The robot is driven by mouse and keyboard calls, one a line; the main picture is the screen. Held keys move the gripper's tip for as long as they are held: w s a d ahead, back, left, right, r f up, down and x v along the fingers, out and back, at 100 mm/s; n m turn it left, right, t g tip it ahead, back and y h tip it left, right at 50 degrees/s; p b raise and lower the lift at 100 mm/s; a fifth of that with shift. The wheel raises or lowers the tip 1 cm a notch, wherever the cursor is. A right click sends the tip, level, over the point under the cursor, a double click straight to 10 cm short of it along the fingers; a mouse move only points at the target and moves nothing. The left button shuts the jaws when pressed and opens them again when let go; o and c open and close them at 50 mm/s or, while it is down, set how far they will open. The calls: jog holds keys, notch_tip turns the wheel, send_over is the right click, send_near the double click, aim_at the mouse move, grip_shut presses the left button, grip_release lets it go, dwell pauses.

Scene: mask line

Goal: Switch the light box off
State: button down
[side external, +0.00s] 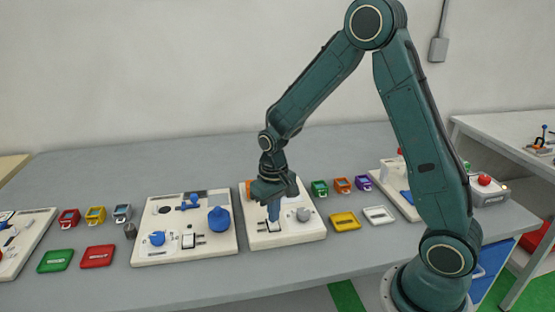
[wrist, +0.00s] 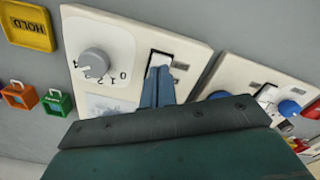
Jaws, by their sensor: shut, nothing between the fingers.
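My gripper (side external: 273,216) points down over the middle white board (side external: 290,238), its blue fingers shut and empty. In the wrist view the fingertips (wrist: 160,72) are at a white rocker switch (wrist: 161,60) in a black frame. The fingers cover part of the rocker; I cannot tell whether they touch it or which way it is tipped. On the same board are a grey dial (wrist: 94,62) with numbers and a pale panel (wrist: 112,104), partly hidden by my gripper. No readable label tells me which fixture is the light box.
Another board (side external: 165,248) with blue knobs and a switch stands to the left in the side view. Small coloured holders and trays, such as a yellow tray (side external: 345,221), lie between boards. A box with a red button (side external: 484,180) stands right, behind my arm.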

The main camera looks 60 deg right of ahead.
aim_at(275, 225)
jog(key=shift+r, duration=2.95)
jog(key=shift+r, duration=0.1)
jog(key=s+a+r+n+t, duration=0.1)
jog(key=s+a+r+t, duration=0.1)
jog(key=s+r, duration=0.5)
jog(key=s+a+r+n+t, duration=0.2)
jog(key=s+r, duration=0.6)
jog(key=s, duration=0.5)
jog(key=shift+a+t, duration=0.4)
jog(key=shift+t, duration=0.4)
